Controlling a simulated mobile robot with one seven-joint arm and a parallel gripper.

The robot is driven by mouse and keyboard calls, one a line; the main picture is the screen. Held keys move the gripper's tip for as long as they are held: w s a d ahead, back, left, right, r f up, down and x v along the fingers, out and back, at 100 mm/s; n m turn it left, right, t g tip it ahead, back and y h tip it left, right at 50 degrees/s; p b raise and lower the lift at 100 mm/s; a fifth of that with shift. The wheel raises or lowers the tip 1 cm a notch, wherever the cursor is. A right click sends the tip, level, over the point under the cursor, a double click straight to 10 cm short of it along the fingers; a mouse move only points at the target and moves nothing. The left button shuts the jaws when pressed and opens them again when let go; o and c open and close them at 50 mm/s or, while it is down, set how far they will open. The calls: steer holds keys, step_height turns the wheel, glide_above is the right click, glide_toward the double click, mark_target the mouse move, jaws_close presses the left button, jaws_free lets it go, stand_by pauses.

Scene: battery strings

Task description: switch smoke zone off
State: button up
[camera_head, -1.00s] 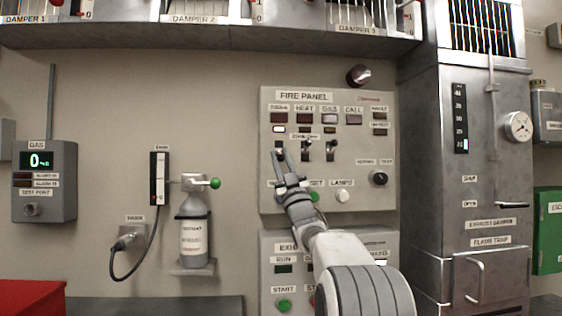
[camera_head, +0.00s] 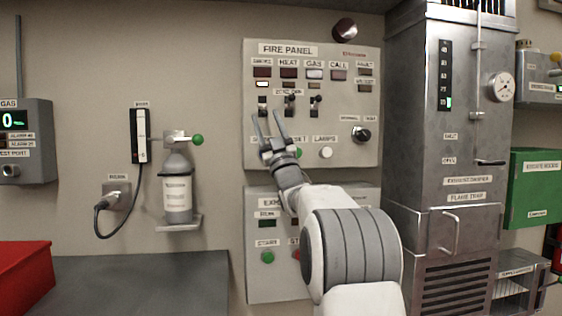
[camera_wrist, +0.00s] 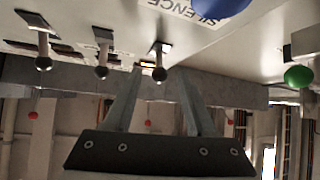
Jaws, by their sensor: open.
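The fire panel (camera_head: 345,125) is on the wall, with a row of small toggle switches under its lamps. The smoke zone switch (camera_head: 262,101) is the leftmost; the small lamp (camera_head: 263,84) above it is lit. Its lever position is unclear. The heat switch (camera_head: 290,103) and gas switch (camera_head: 315,104) have levers tilted up. My gripper (camera_head: 265,117) is open and empty just below the smoke switch. In the wrist view, upside down, the smoke switch's ball-ended lever (camera_wrist: 159,72) appears between my fingertips (camera_wrist: 156,76); contact cannot be told.
Below the switches are a blue button (camera_wrist: 217,4) by the SILENCE label, a white lamps button (camera_head: 326,152) and a key switch (camera_head: 362,134). A grey bottle with a green knob (camera_head: 197,140) hangs to the left. A metal cabinet (camera_head: 420,150) stands to the right.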

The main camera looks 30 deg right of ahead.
steer(key=v, duration=1.4)
steer(key=shift+s+f, duration=0.25)
steer(key=shift+s, duration=0.05)
steer(key=s+a+f+m+g+h, duration=0.3)
steer(key=s+a+f+m+g, duration=0.25)
steer(key=a+f+g, duration=0.45)
steer(key=s+a+f+g+y, duration=0.1)
steer(key=s+a+f+g, duration=0.25)
steer(key=s+f, duration=0.4)
steer(key=s+a+f+g+y, duration=0.1)
steer(key=s+a+f+g, duration=0.3)
steer(key=s, duration=0.7)
steer(key=s+a+f+g+y, duration=0.1)
steer(key=s+a+f+g, duration=0.1)
steer(key=s+f+g, duration=0.55)
step_height(320, 180, up, 28)
steer(key=s+t+p, duration=0.1)
steer(key=t+p, duration=0.1)
steer(key=p, duration=2.4)
steer(key=shift+t, duration=0.3)
